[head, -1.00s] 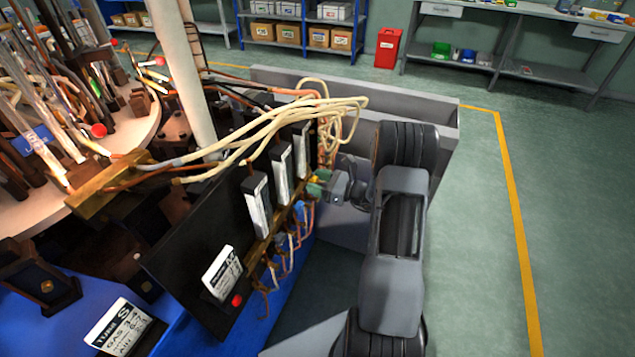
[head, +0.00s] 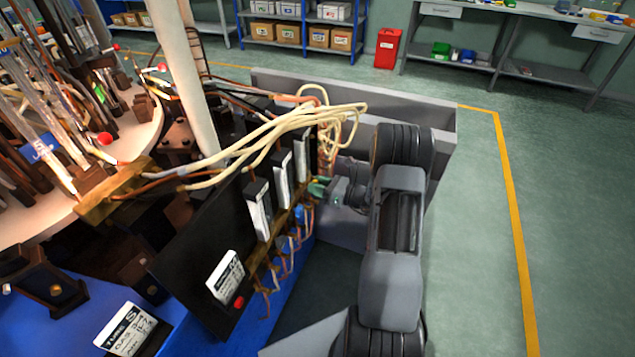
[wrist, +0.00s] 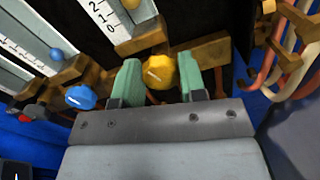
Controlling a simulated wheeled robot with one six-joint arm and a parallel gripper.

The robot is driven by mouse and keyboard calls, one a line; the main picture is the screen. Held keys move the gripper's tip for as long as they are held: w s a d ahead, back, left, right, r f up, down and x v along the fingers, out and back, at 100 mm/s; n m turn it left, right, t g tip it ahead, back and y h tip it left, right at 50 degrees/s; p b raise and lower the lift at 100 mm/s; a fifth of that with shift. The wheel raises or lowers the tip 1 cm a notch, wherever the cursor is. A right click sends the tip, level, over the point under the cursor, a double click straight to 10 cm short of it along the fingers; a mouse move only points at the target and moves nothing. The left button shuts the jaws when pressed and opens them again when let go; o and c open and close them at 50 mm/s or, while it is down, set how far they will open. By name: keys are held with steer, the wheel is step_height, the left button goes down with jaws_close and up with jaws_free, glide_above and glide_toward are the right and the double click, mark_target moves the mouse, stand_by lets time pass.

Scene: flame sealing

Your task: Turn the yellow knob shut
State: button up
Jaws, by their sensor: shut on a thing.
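The yellow knob (wrist: 159,72) sits on the brass manifold below a flow tube with a printed scale. It has a pale pointer line across its face, slightly tilted from level. My gripper (wrist: 160,84) is around the knob, with a green finger on each side, shut on it. In the head view my gripper (head: 322,187) reaches the manifold at the right end of the black panel (head: 200,262). The yellow knob is hidden there by the fingers.
Cream hoses (head: 270,135) arch above the panel, and copper lines (wrist: 275,60) hang at the right. Open floor (head: 475,250) lies right.

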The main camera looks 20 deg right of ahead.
steer(key=shift+m+p, duration=1.4)
steer(key=shift+m, duration=0.7)
steer(key=o, duration=0.9)
steer(key=shift+d, duration=0.1)
steer(key=v, duration=1.3)
steer(key=shift+s+d, duration=0.2)
steer(key=shift+d, duration=0.05)
